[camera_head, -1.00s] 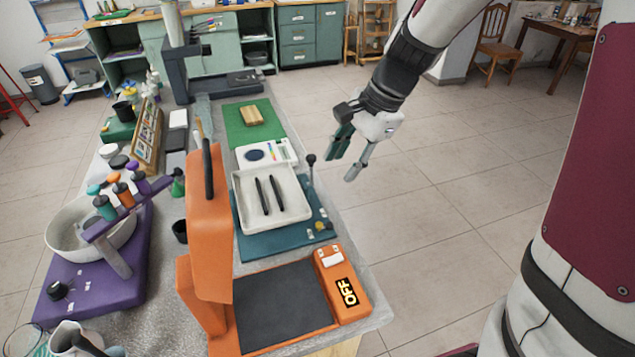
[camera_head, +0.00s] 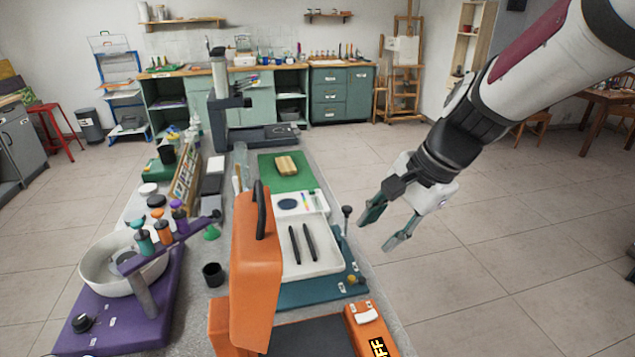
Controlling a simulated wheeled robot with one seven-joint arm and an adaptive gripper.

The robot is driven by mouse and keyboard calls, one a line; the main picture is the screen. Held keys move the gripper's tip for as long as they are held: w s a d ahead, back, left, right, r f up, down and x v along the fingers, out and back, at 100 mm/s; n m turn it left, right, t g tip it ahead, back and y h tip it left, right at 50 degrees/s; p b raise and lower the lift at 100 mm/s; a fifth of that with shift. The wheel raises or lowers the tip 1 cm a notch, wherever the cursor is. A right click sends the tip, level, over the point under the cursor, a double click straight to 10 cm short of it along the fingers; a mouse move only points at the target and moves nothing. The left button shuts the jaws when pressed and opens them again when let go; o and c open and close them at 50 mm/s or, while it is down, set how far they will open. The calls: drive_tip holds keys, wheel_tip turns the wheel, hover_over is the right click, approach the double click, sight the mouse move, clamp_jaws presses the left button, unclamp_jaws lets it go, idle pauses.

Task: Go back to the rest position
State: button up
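My gripper (camera_head: 390,226) hangs at the end of my arm, to the right of the workbench (camera_head: 388,318). Its two fingers are apart with nothing between them, and the floor shows through the gap. It touches nothing on the bench. A white tray (camera_head: 324,262) with two black pens (camera_head: 302,243) lies on a teal board (camera_head: 327,291) to the left of my gripper. The orange press (camera_head: 257,270) stands open nearer to me. No marked rest place shows.
A thin lever with a black knob (camera_head: 347,211) stands close to the left of my gripper. Open tiled floor (camera_head: 480,290) lies to the right.

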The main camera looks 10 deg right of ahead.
drive_tip(key=s+a+r+n+h, duration=0.1)
drive_tip(key=s+r+n, duration=0.2)
drive_tip(key=s+n, duration=0.4)
drive_tip(key=s+a+r+n+t+h, duration=0.1)
drive_tip(key=s+r+n+h, duration=0.1)
drive_tip(key=s+n, duration=0.4)
drive_tip(key=shift+s+a+r+n+t, duration=0.3)
drive_tip(key=shift+s+a+r+n, duration=0.1)
drive_tip(key=shift+s+r, duration=0.3)
